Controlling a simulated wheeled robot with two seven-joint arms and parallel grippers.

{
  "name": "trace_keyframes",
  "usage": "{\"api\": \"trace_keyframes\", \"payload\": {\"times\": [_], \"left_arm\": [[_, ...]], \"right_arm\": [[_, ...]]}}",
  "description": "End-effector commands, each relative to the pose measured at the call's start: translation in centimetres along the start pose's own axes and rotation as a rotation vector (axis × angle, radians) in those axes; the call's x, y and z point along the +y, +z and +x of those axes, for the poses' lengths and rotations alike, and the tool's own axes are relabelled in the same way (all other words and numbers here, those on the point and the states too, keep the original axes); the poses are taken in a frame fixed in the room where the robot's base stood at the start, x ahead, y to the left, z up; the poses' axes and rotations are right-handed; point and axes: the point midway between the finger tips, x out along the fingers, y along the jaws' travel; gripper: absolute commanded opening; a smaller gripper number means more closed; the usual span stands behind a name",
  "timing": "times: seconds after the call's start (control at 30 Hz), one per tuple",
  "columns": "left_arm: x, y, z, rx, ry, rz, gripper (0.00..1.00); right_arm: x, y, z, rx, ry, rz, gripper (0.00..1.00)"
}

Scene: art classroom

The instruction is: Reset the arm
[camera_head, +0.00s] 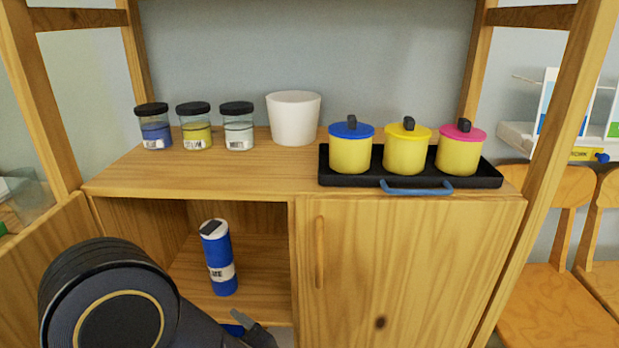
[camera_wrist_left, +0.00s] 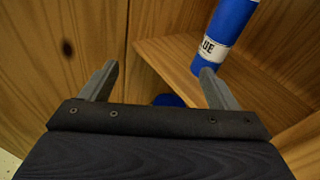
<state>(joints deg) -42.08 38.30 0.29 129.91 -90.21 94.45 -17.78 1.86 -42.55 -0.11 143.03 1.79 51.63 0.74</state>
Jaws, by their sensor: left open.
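My left arm comes in at the lower left of the head view. Its gripper (camera_head: 262,336) is low in front of the cabinet's open compartment, partly cut off by the bottom edge. In the left wrist view the gripper (camera_wrist_left: 157,70) has its two fingers wide apart with nothing between them. A blue bottle (camera_head: 220,262) with a dark cap and white label stands on the compartment's shelf, apart from the gripper. It also shows in the left wrist view (camera_wrist_left: 231,25), beyond the right finger. My right gripper is not in view.
The cabinet top (camera_head: 230,178) holds several jars, a white pot (camera_head: 293,118) and a black tray (camera_head: 340,183) with three yellow lidded pots. A closed door (camera_head: 400,260) is right of the compartment. A blue object (camera_wrist_left: 168,100) shows low inside. Wooden posts flank the cabinet.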

Motion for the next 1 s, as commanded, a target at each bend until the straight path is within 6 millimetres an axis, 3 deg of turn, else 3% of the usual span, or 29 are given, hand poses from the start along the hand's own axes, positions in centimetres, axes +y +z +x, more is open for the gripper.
{"api": "trace_keyframes", "payload": {"times": [0.3, 0.43, 0.53, 0.63, 0.73, 1.0], "left_arm": [[10.1, 0.6, 2.3, 0.268, 0.438, -0.335, 0.82], [15.3, -0.2, 1.0, 0.446, 0.715, -0.621, 0.82], [18.0, -1.2, -1.3, 0.595, 0.936, -0.909, 0.82], [18.7, -1.7, -3.8, 0.725, 1.115, -1.209, 0.82], [18.2, -1.4, -5.6, 0.826, 1.238, -1.47, 0.82], [15.9, 0.9, -7.8, 1.003, 1.394, -2.009, 0.82]], "right_arm": [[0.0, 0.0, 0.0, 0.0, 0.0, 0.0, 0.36], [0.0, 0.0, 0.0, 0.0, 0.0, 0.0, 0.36], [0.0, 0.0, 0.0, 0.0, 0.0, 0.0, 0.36], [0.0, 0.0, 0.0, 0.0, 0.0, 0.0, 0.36], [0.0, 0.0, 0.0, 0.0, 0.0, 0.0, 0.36], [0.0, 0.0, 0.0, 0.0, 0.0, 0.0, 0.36]]}}
